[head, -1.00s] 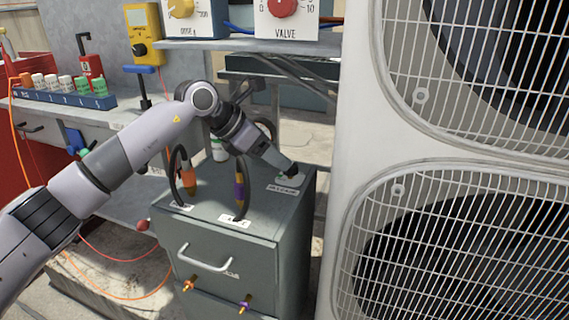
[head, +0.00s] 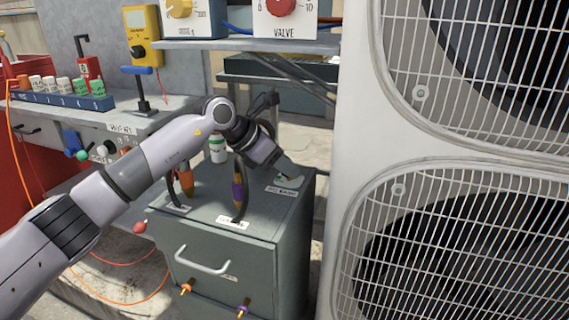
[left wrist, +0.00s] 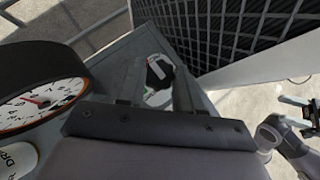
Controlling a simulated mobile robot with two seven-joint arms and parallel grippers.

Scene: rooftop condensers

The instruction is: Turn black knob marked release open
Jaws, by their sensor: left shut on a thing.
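The black knob (left wrist: 160,70) sits on a round white plate with green and red marks, on top of the grey cabinet (head: 210,250). In the left wrist view it lies between the two fingers of my left gripper (left wrist: 155,86), which is shut on it. In the head view my left gripper (head: 289,172) reaches down to the cabinet's back right corner and hides the knob. A white label (head: 282,190) lies in front of it, its words too small to read surely. At the right of the left wrist view is what looks like my right gripper (left wrist: 297,104), its jaws unclear.
A white cup (head: 217,150) shows behind. The large condenser (head: 350,150) stands close at right. A dial gauge (left wrist: 45,103) is near the left gripper.

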